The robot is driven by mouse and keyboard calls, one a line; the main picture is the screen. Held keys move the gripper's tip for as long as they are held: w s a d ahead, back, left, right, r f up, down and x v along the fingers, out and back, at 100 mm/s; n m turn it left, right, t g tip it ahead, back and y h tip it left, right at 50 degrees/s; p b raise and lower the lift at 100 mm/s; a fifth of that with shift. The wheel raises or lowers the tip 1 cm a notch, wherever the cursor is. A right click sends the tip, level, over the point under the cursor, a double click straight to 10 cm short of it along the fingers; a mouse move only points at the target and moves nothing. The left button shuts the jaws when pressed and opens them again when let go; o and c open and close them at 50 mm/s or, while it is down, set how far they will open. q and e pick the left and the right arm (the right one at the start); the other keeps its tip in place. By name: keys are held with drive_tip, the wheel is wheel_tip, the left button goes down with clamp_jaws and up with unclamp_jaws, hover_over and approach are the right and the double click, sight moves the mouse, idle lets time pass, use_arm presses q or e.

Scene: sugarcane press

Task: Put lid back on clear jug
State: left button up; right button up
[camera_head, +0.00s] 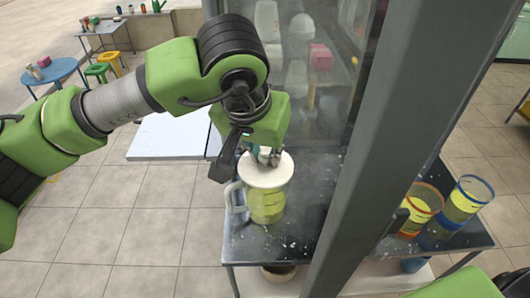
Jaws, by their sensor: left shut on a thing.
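The clear jug (267,206) stands upright on the dark metal table, with yellow-green liquid inside and a pale handle on its left. The round white lid (262,172) is at the jug's top, covering its mouth from this viewpoint. I cannot tell whether the lid rests on the rim or is slightly above it. My left gripper (265,155) comes down from above and is shut on the lid near its middle. Its fingertips are partly hidden by the gripper body. My right gripper is not in view; a green part of mine shows at the bottom right.
A thick grey post (385,140) and a clear panel stand just right of the jug. The dark table (265,245) has bare room before the jug. Two containers with yellow contents, one orange-rimmed (422,205) and one blue-rimmed (466,200), stand beyond the post.

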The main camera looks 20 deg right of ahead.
use_arm(q)
drive_tip(key=shift+b, duration=0.4)
idle(0.4)
idle(0.4)
drive_tip(key=o, duration=1.5)
drive_tip(key=shift+r+p, duration=1.7)
drive_tip(key=shift+r, duration=1.8)
clamp_jaws()
